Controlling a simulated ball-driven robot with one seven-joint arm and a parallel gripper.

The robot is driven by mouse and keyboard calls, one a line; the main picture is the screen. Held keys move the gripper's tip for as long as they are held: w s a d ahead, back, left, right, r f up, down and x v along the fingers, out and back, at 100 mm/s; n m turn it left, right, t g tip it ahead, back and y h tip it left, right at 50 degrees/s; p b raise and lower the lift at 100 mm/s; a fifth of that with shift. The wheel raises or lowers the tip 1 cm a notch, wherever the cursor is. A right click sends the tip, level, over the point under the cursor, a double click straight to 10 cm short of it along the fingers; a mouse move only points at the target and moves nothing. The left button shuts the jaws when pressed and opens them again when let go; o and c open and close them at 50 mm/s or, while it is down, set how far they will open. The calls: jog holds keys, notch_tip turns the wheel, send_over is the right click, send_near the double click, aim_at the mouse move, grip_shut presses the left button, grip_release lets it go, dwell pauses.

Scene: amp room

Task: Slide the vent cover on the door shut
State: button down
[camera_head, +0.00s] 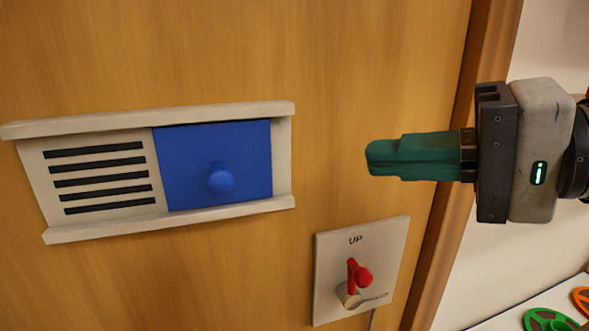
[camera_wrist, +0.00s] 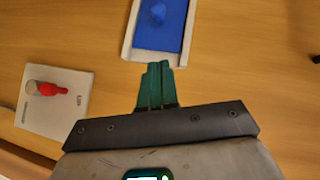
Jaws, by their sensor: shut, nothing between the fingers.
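The blue vent cover (camera_head: 245,150) with its round blue knob (camera_head: 220,180) sits at the right end of a pale frame on the wooden door. Black vent slots (camera_head: 100,178) show uncovered at the left of the frame. My gripper (camera_head: 370,158) has green fingers pressed together with nothing between them. In the head view it is to the right of the frame, apart from it. In the wrist view the fingertips (camera_wrist: 156,64) appear just below the end of the frame (camera_wrist: 128,45), and the blue cover (camera_wrist: 172,30) shows beyond them at the top.
A pale switch plate (camera_head: 330,255) marked UP with a red lever (camera_head: 358,275) is on the door below my gripper. The door's wooden edge trim (camera_head: 450,220) runs behind my gripper. Green and orange round items (camera_head: 548,320) lie on a white surface at lower right.

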jog(key=shift+s+r, duration=0.15)
jog(key=shift+r, duration=0.05)
jog(key=p, duration=0.7)
send_near(231, 171)
jog(key=x, duration=0.4)
jog(key=shift+a, duration=0.2)
jog(key=shift+a+f, duration=0.15)
jog(key=shift+a, duration=0.25)
